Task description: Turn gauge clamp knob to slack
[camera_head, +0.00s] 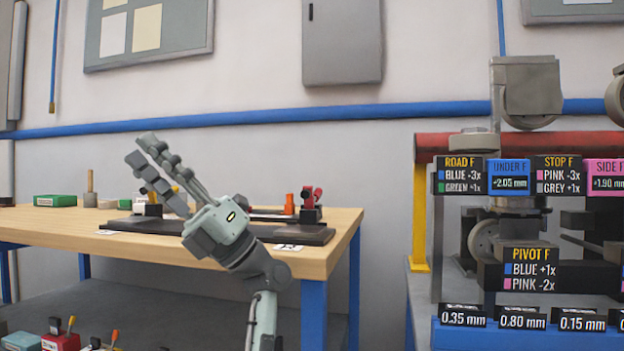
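My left gripper (141,150) is raised in front of the wooden workbench (312,254), its fingers pointing up and left. A gap shows between the fingers, and nothing is held in it. On the bench, a dark flat plate (160,226) lies partly behind the gripper. At its right end stand a small red-and-black fitting (310,205) and an orange piece (290,204). I cannot tell which part, if any, is the gauge clamp knob, or how it is turned. My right gripper is out of view.
A rack at right carries a red bar (445,147), wheels (530,95) and labels such as PIVOT F (530,269). A green box (55,200) sits at the bench's left. Coloured items, including a red box (60,342), lie on the lower shelf (180,315).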

